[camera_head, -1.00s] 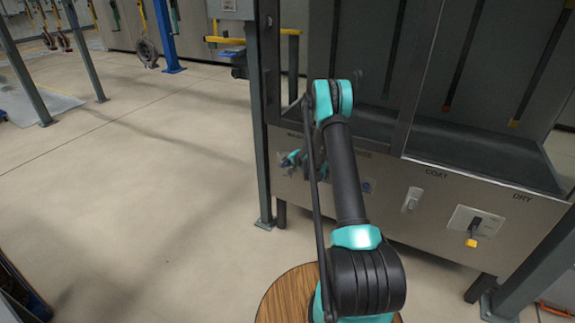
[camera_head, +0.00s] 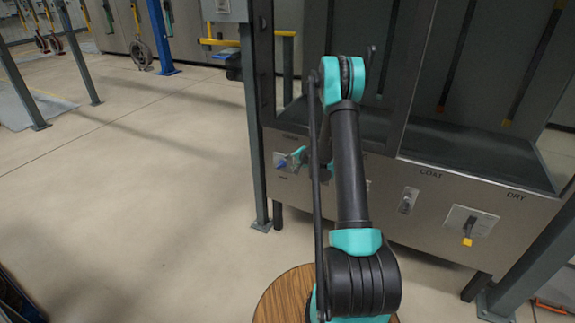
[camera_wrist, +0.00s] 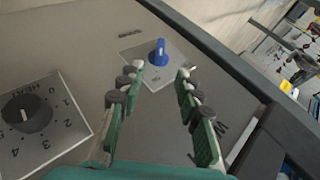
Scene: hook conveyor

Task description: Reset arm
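My gripper (camera_wrist: 160,72) is open and empty in the wrist view, its two green fingers spread apart. A blue knob (camera_wrist: 158,51) on a light square plate shows just beyond and between the fingertips, with no visible contact. In the head view my gripper (camera_head: 302,158) is partly hidden behind my arm, close to the front panel of the grey machine (camera_head: 385,195). The blue knob (camera_head: 282,163) shows there at its left.
A black heat dial (camera_wrist: 27,114) is at left in the wrist view. The machine's panel also has a COAT switch (camera_head: 408,200) and a yellow-tipped DRY switch (camera_head: 468,232). A grey post (camera_head: 255,130) stands beside the machine. Open floor (camera_head: 130,190) lies to the left.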

